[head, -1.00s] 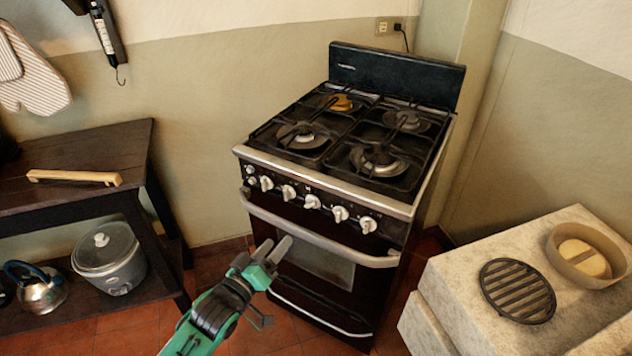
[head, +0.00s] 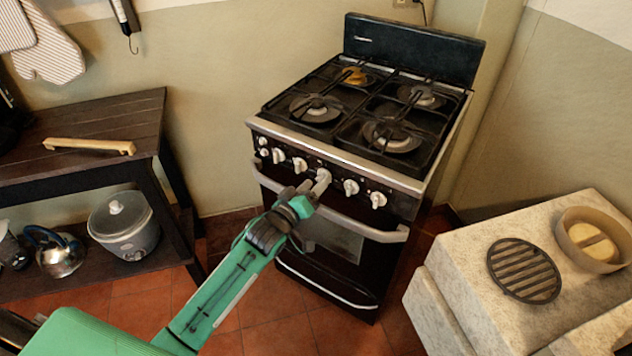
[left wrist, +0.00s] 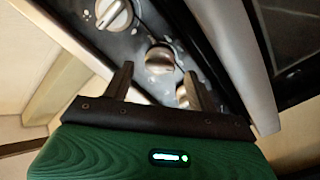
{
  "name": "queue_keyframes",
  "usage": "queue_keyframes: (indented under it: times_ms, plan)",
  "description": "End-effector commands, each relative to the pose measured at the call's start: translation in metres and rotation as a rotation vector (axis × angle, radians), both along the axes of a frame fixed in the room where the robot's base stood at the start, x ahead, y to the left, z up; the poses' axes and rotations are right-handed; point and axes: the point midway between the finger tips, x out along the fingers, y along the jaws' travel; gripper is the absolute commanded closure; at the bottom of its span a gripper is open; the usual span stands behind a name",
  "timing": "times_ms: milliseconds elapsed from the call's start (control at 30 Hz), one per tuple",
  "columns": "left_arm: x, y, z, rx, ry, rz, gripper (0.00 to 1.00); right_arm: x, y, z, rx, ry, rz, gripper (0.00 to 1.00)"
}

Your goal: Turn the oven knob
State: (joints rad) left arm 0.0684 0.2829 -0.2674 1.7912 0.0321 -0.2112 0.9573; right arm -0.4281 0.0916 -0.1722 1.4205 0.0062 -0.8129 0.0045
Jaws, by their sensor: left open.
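The stove's front panel carries a row of pale knobs. My left gripper (head: 312,186) reaches up to this row, open, with its fingertips by a middle knob (head: 323,175). In the left wrist view my open left gripper (left wrist: 159,82) points at the dark panel. A round metallic knob (left wrist: 160,59) shows just ahead of the gap between the fingers; I cannot tell if they touch it. Another knob (left wrist: 183,92) is partly hidden by the right finger, and a larger knob (left wrist: 114,14) is at the top. My right gripper is not in view.
The oven handle (head: 330,221) runs below the knobs, close to my gripper. A dark wooden table (head: 90,115) with a rice cooker (head: 123,228) beneath stands left. A pale stone block (head: 460,265) with a round grate (head: 524,270) stands right.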

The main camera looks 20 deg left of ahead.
Motion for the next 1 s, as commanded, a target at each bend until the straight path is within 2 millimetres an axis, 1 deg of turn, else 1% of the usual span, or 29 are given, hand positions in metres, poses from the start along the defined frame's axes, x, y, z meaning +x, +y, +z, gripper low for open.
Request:
queue_keyframes:
  times_ms: [100, 200, 467, 500, 567, 700, 733, 1000]
  plan:
    - [0.009, -0.0027, 0.0003, 0.0, 0.0, 0.0, 0.42, -0.0013, -0.0006, -0.0018, 0.0, 0.001, 0.001, 0.64]
    - [0.0124, -0.0037, 0.0007, 0.0, -0.001, 0.0, 0.42, -0.0015, -0.0006, -0.0021, 0.0, 0.0, 0.001, 0.64]
    - [0.0132, -0.0038, 0.0005, 0.0, -0.001, 0.0, 0.42, -0.0004, -0.0004, -0.0017, 0.0, -0.001, 0.001, 0.64]
    - [0.0132, -0.0038, 0.0005, 0.0, -0.001, 0.0, 0.46, -0.0003, -0.0004, -0.0017, 0.0, -0.001, 0.001, 0.64]
    - [0.0131, -0.0038, 0.0005, 0.0, -0.001, 0.0, 0.58, -0.0002, -0.0003, -0.0016, 0.0, -0.001, 0.001, 0.64]
    - [0.013, -0.0037, 0.0004, 0.0, -0.001, -0.001, 0.85, 0.0, -0.0003, -0.0013, 0.0, -0.001, 0.001, 0.64]
    - [0.013, -0.0037, 0.0005, 0.0, -0.001, -0.001, 0.87, 0.0, -0.0003, -0.0013, 0.0, -0.001, 0.001, 0.64]
    - [0.0129, -0.0037, 0.0012, 0.024, -0.007, 0.0, 0.86, 0.0006, -0.0003, 0.0002, 0.0, -0.007, 0.001, 0.64]
